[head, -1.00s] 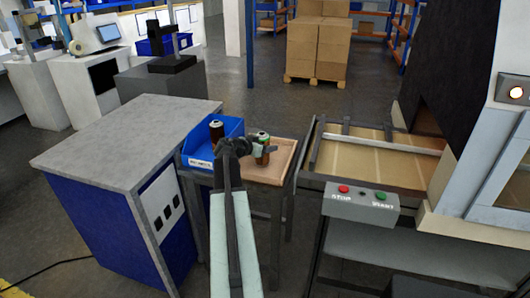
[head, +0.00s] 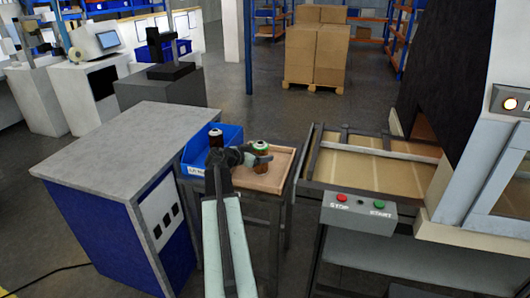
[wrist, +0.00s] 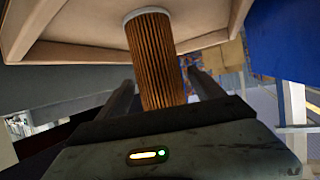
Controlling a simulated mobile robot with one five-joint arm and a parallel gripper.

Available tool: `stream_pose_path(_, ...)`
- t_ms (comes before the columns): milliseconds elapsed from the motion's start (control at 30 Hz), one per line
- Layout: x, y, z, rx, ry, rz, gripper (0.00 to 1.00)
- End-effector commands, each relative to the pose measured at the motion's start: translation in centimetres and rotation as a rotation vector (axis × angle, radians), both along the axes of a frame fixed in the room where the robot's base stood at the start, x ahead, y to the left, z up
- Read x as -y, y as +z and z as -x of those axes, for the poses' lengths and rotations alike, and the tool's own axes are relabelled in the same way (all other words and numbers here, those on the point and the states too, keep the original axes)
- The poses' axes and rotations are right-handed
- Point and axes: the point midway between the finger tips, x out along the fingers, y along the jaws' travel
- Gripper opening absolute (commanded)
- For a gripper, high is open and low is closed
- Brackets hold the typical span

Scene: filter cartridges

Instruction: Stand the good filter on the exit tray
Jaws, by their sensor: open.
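A brown pleated filter with a pale green-edged cap (head: 260,146) stands upright on a light wooden tray (head: 280,181). My gripper (head: 260,160) is low beside this filter, on its near side. In the wrist view, which looks upside down, the filter (wrist: 157,65) is between my two open fingers, with a gap visible at its right. Its white end cap is against the tray (wrist: 75,50). A second dark brown filter with a white cap (head: 215,136) stands in the blue bin (head: 190,160). I cannot tell from looks which one is good.
The blue bin, with an unreadable label, adjoins the tray's left side. A grey-topped cabinet (head: 120,140) stands left. A machine bed (head: 370,175) with a stop and start box (head: 358,211) is close on the right. The tray's right part is bare.

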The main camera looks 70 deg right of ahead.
Motion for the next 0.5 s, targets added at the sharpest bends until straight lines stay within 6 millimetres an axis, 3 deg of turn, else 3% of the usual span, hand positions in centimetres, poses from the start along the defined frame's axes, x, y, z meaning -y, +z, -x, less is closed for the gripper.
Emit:
stream_pose_path(33, -1.5, 1.2, -0.4, 0.001, 0.004, 0.0, 0.77)
stream_pose_path(200, -4.9, 2.6, -1.5, -0.001, 0.001, 0.001, 0.77)
stream_pose_path(500, -7.1, 3.2, -2.3, 0.001, -0.001, 0.0, 0.77)
